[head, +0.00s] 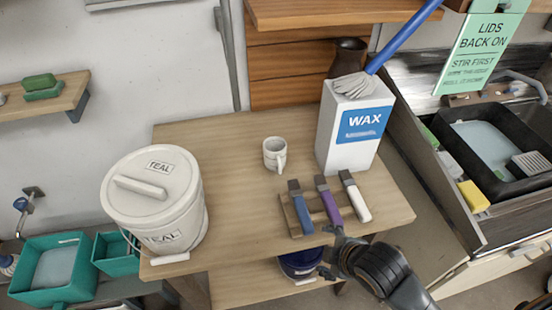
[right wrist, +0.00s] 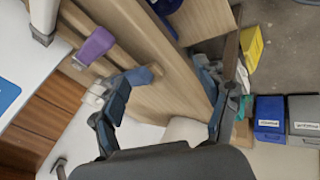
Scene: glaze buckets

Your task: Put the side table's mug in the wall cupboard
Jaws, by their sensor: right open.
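The mug (head: 274,155), small and off-white with darker marks, stands upright on the wooden side table (head: 230,140), its handle toward the lower right. My right gripper (head: 328,252) is open and empty at the table's front edge, in front of the tool handles and well apart from the mug. Its two fingers also show spread in the right wrist view (right wrist: 163,108). A wooden unit (head: 320,12) at the top of the head view may be the wall cupboard; its inside is hidden. My left gripper is out of view.
A white TEAL bucket (head: 155,200) stands left of the mug, a WAX box (head: 352,130) with a brush on top to its right. A rack with blue, purple (head: 328,200) and white handles lies in front. A sink (head: 490,150) is at right. Table behind the mug is clear.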

